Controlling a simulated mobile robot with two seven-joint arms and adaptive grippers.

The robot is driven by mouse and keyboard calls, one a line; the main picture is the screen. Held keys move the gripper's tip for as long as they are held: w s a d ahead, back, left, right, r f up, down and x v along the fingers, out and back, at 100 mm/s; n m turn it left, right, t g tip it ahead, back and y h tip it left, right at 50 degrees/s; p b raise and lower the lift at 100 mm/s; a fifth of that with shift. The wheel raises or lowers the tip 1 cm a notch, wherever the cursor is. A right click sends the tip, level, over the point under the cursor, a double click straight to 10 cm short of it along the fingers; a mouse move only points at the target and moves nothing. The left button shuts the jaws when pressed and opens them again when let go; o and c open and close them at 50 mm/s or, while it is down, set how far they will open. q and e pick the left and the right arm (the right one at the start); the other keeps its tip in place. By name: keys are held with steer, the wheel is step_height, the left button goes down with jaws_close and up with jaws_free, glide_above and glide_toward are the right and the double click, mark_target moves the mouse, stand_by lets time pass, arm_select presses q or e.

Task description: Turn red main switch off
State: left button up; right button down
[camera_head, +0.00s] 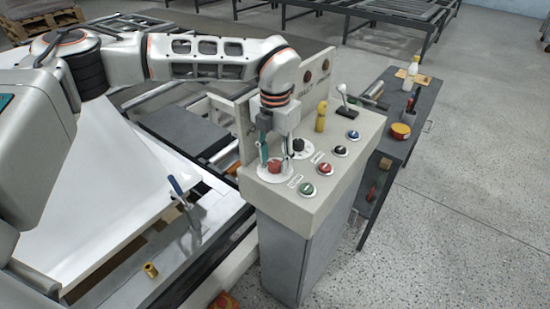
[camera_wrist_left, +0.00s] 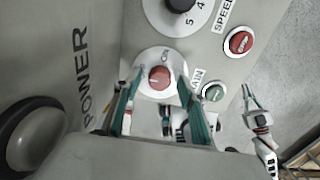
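The red main switch (camera_head: 275,166) is a red knob on a round white plate on top of the grey control console (camera_head: 335,175). In the left wrist view the red knob (camera_wrist_left: 160,77) lies between the fingertips of my left gripper (camera_wrist_left: 159,80). The gripper (camera_head: 274,158) points down over the plate. Its teal-lined fingers are open, one on each side of the knob, with a gap showing on both sides. The lettering on the plate is partly readable as "ON". A white-and-teal part, apparently my right gripper (camera_wrist_left: 258,125), shows small in the left wrist view.
The console also carries a black dial (camera_head: 299,145), a red button (camera_head: 324,168), a green button (camera_head: 306,189), other buttons, a yellow knob (camera_head: 321,117) and a joystick (camera_head: 344,98). A dark side table (camera_head: 415,110) with a bottle stands right. A white tub shell (camera_head: 95,190) lies left.

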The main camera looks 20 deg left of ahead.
mark_target(275, 163)
arm_select(q)
step_height(275, 163, up, 12)
stand_by(0.6)
